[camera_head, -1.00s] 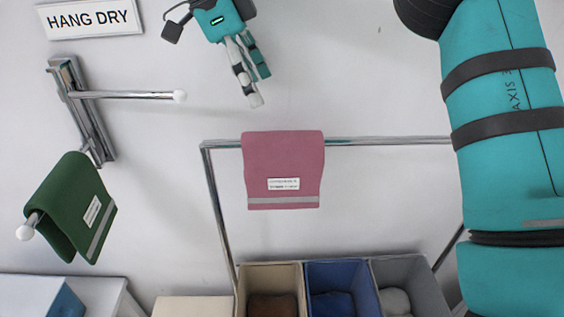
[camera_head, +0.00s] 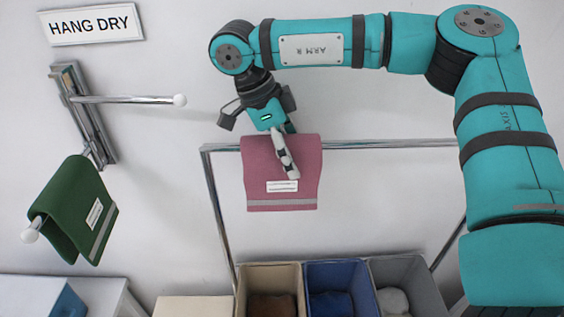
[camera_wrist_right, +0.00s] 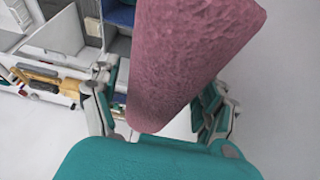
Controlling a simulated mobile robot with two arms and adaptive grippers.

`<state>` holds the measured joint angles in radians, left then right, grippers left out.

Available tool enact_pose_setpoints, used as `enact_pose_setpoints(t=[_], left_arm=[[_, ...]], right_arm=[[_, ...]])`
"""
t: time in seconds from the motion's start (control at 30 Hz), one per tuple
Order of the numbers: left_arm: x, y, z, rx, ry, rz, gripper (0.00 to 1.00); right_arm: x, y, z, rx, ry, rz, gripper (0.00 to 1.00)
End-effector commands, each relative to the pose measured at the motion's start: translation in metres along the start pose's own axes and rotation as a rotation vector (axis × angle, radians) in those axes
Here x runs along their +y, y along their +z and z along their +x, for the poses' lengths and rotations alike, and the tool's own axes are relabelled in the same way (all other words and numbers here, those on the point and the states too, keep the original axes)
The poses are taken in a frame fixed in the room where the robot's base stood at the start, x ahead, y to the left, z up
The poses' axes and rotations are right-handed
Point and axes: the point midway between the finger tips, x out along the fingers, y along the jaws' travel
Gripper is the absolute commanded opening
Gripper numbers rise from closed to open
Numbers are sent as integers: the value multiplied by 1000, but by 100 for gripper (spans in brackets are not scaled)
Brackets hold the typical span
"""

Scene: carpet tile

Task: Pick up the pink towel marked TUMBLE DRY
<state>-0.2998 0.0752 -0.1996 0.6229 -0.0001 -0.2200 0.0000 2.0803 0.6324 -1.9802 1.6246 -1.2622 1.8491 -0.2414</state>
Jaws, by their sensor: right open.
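The pink towel (camera_head: 258,172) hangs folded over the chrome rail (camera_head: 390,144) in the head view. It has a grey stripe near its hem and a small white label (camera_head: 283,187) whose text is too small to read. My right gripper (camera_head: 287,152) is open at the rail, with one finger in front of the towel; the other is mostly hidden behind the towel's top. In the right wrist view the towel (camera_wrist_right: 195,50) lies between the two spread fingers (camera_wrist_right: 165,112). I cannot tell whether they touch it. My left gripper is not in view.
A green towel (camera_head: 68,200) hangs on a peg at the left, below an empty peg (camera_head: 130,99) and a HANG DRY sign (camera_head: 90,24). Beige (camera_head: 270,268), blue (camera_head: 338,266) and grey (camera_head: 410,265) bins stand below the rail. The wall beside the towel is clear.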

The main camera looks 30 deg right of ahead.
Motion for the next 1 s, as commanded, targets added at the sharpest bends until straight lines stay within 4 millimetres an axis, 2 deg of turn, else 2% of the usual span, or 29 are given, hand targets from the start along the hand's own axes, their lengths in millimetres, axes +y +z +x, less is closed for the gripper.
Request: enact_pose_setpoints(t=[0.17,1.0], left_arm=[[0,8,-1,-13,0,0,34],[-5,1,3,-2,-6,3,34]], right_arm=[[0,0,5,-1,0,-1,79],[0,2,9,-1,0,-1,79]])
